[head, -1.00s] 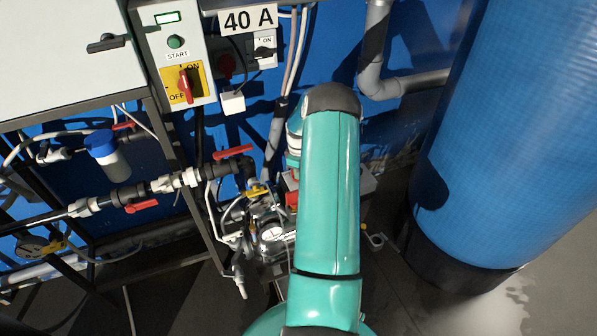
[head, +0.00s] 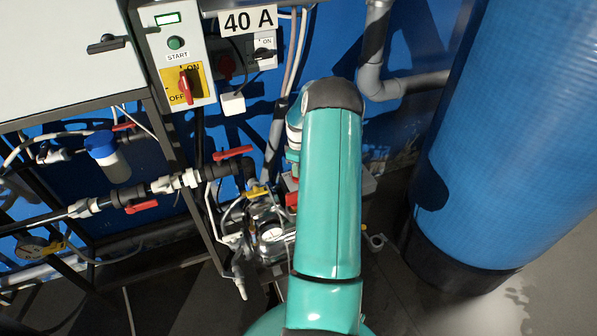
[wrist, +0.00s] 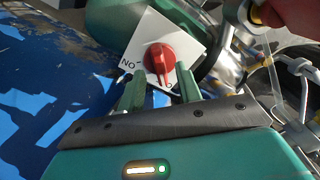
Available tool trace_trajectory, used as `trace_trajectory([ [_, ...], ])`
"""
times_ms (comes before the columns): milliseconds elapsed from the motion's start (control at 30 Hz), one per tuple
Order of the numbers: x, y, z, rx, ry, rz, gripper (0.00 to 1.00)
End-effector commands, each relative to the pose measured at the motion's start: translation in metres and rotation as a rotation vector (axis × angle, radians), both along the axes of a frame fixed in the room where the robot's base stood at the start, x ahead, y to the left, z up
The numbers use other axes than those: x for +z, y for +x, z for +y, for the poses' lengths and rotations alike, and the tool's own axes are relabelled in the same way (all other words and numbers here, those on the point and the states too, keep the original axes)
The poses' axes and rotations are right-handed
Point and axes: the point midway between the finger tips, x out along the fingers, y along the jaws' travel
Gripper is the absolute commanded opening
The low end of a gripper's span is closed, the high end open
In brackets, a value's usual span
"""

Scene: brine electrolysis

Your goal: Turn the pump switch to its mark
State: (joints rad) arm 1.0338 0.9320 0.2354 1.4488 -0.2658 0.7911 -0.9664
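The pump switch (wrist: 158,57) is a red rotary knob on a white plate (wrist: 186,44) in the wrist view. A light line on the knob points toward the bottom of the picture. The ON mark (wrist: 127,64) reads upside down at the plate's left corner, off the line's direction. My gripper (wrist: 159,73) has two green fingers, spread apart, one toward each side of the knob. I cannot tell whether they touch it.
A control box with a red-on-yellow switch (head: 186,86) and a START button (head: 176,43) stands upper left. Pipes with red-handled valves (head: 233,153) run left of my arm. A large blue tank (head: 510,130) stands right.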

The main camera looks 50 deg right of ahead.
Motion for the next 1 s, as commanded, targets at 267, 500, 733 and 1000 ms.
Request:
trace_trajectory([
  [267, 0.064, 0.0, -0.001, 0.001, -0.004, -0.002, 0.35],
  [500, 0.101, 0.0, 0.0, 0.001, -0.003, -0.002, 0.35],
  [733, 0.108, 0.0, 0.0, 0.002, 0.0, 0.001, 0.35],
  [1000, 0.108, 0.0, 0.0, 0.002, 0.0, 0.001, 0.35],
])
